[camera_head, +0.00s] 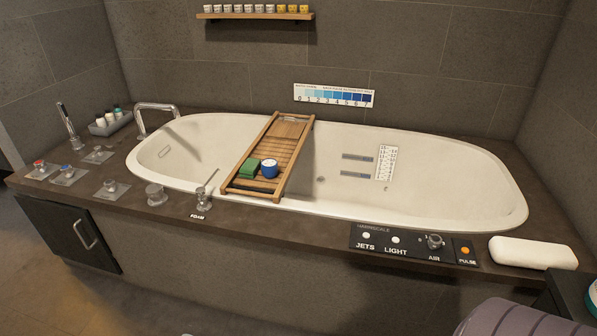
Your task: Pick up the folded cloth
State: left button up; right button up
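A small green block-like item (250,167), which looks like the folded cloth, lies on the wooden bath tray (258,136). It sits at the near-left part of the tray, beside a blue and white round cup (269,168). The tray spans the white bathtub (440,189) from the back rim to the front rim. A smooth white roll or cushion (532,252) lies on the dark deck at the right. Neither of my grippers is in view.
A control panel (413,243) and several metal knobs and taps line the tub deck. A tall spout (155,107) and a bottle caddy (110,123) stand at the back left. A grey ribbed object (520,318) is at the bottom right. A cup shelf (255,15) is on the wall.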

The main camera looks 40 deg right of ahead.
aim_at(251, 167)
jog(key=z, duration=0.85)
